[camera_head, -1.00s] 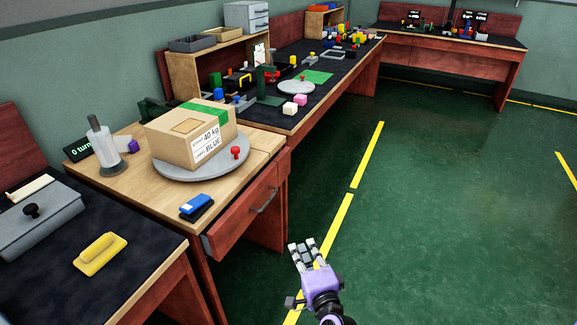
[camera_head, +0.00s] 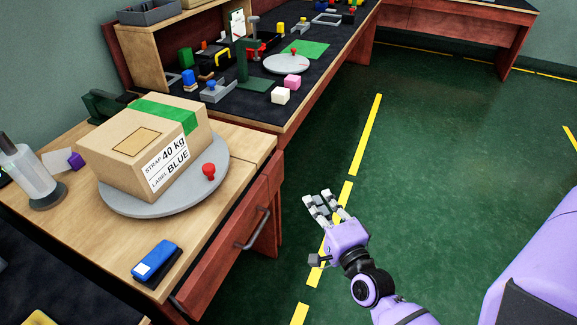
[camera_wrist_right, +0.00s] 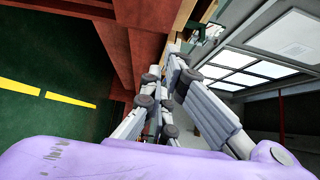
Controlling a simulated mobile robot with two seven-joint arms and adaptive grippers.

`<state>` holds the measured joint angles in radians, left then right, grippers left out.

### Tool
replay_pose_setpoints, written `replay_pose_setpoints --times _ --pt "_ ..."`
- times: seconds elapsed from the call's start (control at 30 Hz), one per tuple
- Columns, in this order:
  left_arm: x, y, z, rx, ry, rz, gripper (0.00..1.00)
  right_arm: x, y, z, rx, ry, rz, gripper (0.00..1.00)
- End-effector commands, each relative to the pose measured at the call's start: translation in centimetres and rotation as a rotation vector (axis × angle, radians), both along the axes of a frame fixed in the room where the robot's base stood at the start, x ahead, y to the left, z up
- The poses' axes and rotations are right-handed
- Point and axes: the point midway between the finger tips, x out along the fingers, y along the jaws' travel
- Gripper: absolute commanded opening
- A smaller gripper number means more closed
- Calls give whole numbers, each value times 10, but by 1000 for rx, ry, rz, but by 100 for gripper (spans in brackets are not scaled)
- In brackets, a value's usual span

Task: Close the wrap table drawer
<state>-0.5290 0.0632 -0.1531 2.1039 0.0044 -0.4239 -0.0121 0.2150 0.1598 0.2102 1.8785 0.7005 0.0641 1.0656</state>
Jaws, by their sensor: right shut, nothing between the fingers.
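The wrap table (camera_head: 226,174) is at the left in the head view, with a light wood top. Its drawer has a reddish front (camera_head: 222,262) and a dark bar handle (camera_head: 253,229). The front appears to stand a little out from the table edge; how far is hard to tell. My right gripper (camera_head: 322,204) is shut and empty, to the right of the handle and apart from it, above the green floor. In the right wrist view its fingers (camera_wrist_right: 160,100) show close to reddish wood panels (camera_wrist_right: 108,38). My left gripper is not in view.
On the table a cardboard box (camera_head: 135,150) sits on a round grey turntable (camera_head: 140,207) with a red knob (camera_head: 208,171). A blue stapler-like item (camera_head: 156,261) lies near the front edge. The green floor (camera_head: 440,150) to the right is clear, with yellow lines.

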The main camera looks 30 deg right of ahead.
Motion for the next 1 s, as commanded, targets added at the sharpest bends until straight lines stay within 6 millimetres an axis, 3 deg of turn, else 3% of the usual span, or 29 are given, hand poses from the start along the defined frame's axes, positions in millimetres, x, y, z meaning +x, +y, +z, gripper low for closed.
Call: replay_pose_setpoints --times 0.17,0.53,0.73,1.0 --pt "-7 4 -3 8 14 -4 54 25 -2 1 2 -5 0 0" --pt "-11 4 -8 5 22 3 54 102 -10 0 3 -3 0 0" --pt "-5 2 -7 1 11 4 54 121 8 0 4 -3 0 0" --pt "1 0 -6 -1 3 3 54 128 13 0 1 -1 0 0"
